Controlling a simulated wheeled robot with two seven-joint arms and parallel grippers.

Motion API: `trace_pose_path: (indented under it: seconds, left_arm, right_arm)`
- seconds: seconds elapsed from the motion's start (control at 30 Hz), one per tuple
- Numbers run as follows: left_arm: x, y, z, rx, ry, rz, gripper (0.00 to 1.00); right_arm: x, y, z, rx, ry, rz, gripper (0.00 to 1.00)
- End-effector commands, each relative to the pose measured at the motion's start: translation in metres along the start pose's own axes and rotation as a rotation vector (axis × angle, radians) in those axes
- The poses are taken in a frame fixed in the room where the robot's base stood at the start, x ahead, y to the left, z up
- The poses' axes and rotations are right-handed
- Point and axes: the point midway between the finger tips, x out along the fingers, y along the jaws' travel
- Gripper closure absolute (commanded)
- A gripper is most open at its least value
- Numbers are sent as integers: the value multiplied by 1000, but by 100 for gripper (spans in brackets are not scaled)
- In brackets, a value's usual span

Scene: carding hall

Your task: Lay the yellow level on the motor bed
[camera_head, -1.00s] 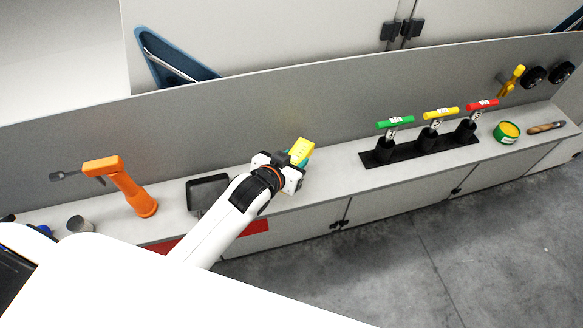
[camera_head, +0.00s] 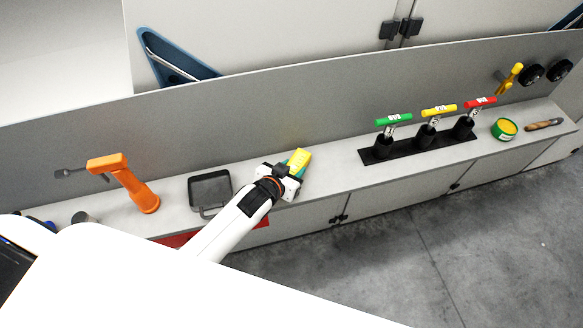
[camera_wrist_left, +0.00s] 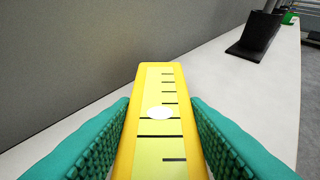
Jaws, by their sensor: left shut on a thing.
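The yellow level (camera_head: 299,158) is held in my left gripper (camera_head: 290,172) over the grey bench top. In the left wrist view the level (camera_wrist_left: 160,112) lies lengthwise between two green ribbed finger pads, pointing away from the camera, with dark scale lines and a white oval on its face. The gripper is shut on it. I cannot tell whether the level touches the bench. I cannot make out for sure which thing is the motor bed. My right gripper is not in view.
A dark square tray (camera_head: 209,191) is left of the gripper, and an orange upright tool (camera_head: 138,188) beyond it. Right of it stands a black rack (camera_head: 420,148) with green, yellow and red T-handles. A green-yellow tin (camera_head: 504,130) is far right. A grey wall (camera_head: 200,118) runs behind.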

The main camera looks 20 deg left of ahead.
Motion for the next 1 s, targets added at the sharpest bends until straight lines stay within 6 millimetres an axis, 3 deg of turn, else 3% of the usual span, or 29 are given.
trace_pose_path:
  seconds: [0.03,0.07,0.17,0.57,1.0]
  left_arm:
    - [1,0,-1,-1,-2,0,94]
    - [1,0,-2,-1,1,0,55]
    - [1,0,-1,0,1,0,39]
    - [-6,0,0,0,1,0,38]
    - [-92,0,-1,0,1,-1,38]
  right_arm:
    - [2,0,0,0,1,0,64]
    - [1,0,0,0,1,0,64]
    - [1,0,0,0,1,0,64]
    - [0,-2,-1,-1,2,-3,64]
    - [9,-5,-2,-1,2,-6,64]
